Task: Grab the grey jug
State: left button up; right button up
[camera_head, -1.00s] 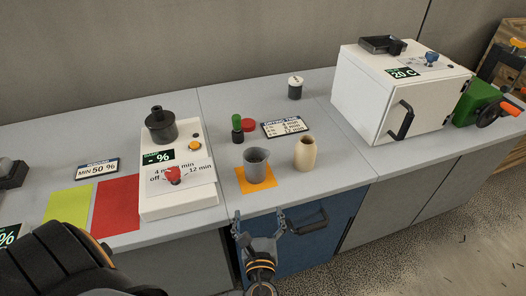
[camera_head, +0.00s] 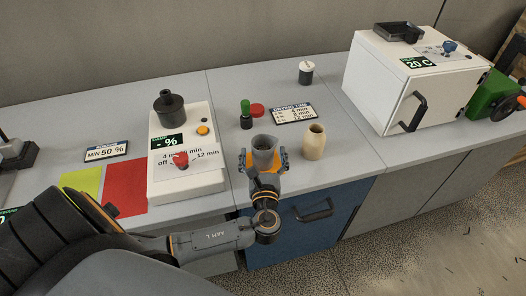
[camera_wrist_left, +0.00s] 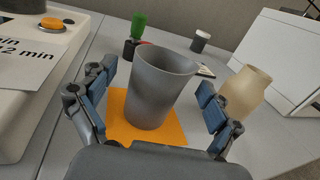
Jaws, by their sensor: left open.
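The grey jug (camera_head: 264,148) stands upright on an orange square (camera_wrist_left: 120,131) on the counter. In the left wrist view the jug (camera_wrist_left: 158,88) is upright between the two fingers, with its spout toward the upper right. My left gripper (camera_head: 263,162) is open, with one finger on each side of the jug. In the left wrist view gaps show between the jug and both fingers of the gripper (camera_wrist_left: 155,108). My right gripper is not in view.
A beige vase (camera_head: 313,143) stands close right of the jug, near the right finger. A white control box (camera_head: 180,185) with a red knob is to the left. A green-topped item (camera_head: 246,115) and a white oven (camera_head: 400,85) stand behind and right.

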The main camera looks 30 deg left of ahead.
pick_arm(q)
jog(key=x, duration=0.2)
jog(key=shift+w+a+f, duration=0.15)
jog(key=shift+w, duration=0.2)
jog(key=shift+s, duration=0.1)
jog(key=c, duration=1.4)
